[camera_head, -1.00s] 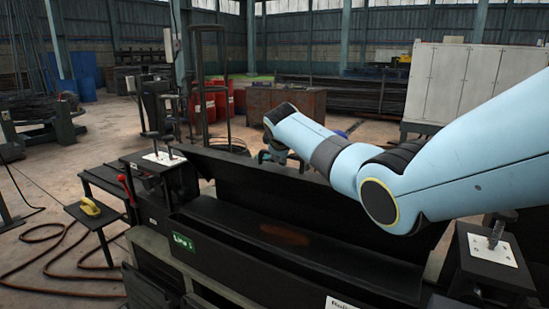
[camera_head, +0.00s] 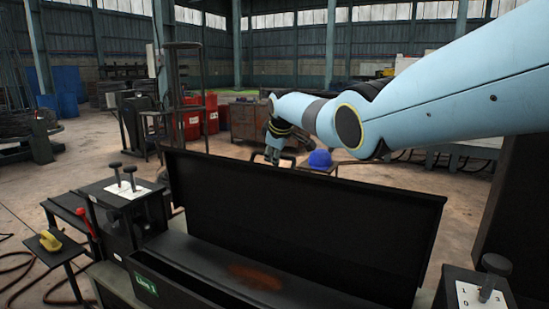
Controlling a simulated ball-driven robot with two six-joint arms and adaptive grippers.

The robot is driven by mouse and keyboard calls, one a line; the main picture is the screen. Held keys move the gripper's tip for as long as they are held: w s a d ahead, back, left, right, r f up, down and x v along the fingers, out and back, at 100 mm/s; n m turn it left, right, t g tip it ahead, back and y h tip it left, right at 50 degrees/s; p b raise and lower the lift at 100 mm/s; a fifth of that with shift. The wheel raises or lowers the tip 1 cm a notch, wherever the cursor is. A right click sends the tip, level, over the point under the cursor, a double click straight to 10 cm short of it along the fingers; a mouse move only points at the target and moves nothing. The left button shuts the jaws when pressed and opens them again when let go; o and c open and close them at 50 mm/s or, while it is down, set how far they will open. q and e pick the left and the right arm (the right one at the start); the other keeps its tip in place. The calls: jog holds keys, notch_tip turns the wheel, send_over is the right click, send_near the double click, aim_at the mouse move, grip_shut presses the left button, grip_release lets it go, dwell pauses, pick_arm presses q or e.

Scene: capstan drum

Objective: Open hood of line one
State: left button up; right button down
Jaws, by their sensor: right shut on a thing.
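The line one hood (camera_head: 300,220) is a long black panel standing raised along the far side of the black trough, its inner face toward me. A green label reading "Line 1" (camera_head: 146,285) is on the trough's front at the left. My right gripper (camera_head: 274,158) is at the hood's far side, just above its top edge, and is shut on the hood's handle. The hood edge partly hides the fingertips and the grip. My left gripper is not in view.
Lever boxes with white plates stand left (camera_head: 127,190) and right (camera_head: 482,296) of the trough. A yellow object (camera_head: 50,241) lies on a small side stand. A blue round object (camera_head: 320,159) and red drums (camera_head: 192,124) are beyond the hood.

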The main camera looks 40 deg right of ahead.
dwell(0.3)
jog(key=c, duration=1.6)
grip_release()
jog(key=shift+r, duration=0.15)
jog(key=shift+s+a+r, duration=0.1)
jog(key=shift+s+r, duration=0.1)
jog(key=shift+r, duration=0.1)
jog(key=v, duration=1.1)
jog(key=shift+a, duration=0.15)
